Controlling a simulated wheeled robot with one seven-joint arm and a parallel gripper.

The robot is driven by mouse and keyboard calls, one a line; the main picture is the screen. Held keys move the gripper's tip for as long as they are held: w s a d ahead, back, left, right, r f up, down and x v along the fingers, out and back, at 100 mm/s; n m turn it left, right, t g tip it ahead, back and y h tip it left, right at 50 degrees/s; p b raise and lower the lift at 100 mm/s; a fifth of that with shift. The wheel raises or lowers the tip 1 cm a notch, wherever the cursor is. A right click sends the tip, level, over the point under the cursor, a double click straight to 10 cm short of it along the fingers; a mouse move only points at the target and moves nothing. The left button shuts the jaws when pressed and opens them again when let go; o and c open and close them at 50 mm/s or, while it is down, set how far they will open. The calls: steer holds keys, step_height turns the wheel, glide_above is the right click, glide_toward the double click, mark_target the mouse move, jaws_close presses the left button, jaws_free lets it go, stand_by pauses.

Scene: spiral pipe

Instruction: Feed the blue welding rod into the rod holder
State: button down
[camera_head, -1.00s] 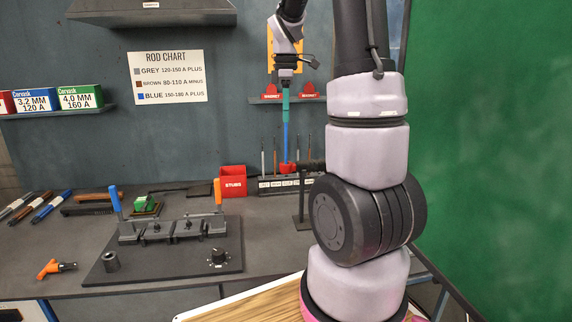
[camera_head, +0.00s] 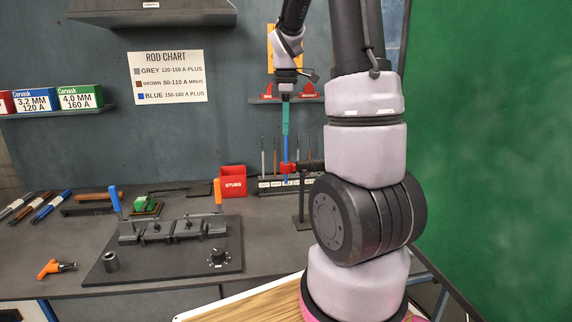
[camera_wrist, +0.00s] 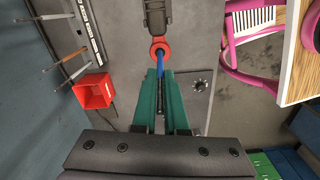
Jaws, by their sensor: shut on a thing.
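The blue welding rod (camera_head: 286,148) hangs upright from my gripper (camera_head: 286,132), whose teal fingers are shut on its upper part. The wrist view looks down along the fingers (camera_wrist: 160,73) and the short visible length of the rod (camera_wrist: 160,64). The rod holder has a red ring (camera_head: 288,168) at the end of a dark arm, above the bench. The ring (camera_wrist: 159,43) lies straight ahead of the fingertips in the wrist view. The rod reaches the ring, and a bit of blue shows below it in the head view. The fingers are above the ring, apart from it.
A rack (camera_head: 268,186) of upright rods stands behind the holder. A red STUBS bin (camera_head: 232,180) is to its left. A black fixture plate (camera_head: 160,262) with clamps and an orange tool (camera_head: 56,268) lie farther left. My arm hides the right of the bench.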

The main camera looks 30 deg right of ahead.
mark_target(286, 154)
steer(key=shift+f, duration=0.25)
steer(key=shift+f, duration=1.85)
steer(key=shift+f, duration=0.1)
steer(key=shift+f, duration=1.9)
steer(key=shift+f, duration=0.6)
steer(key=c, duration=0.9)
jaws_free()
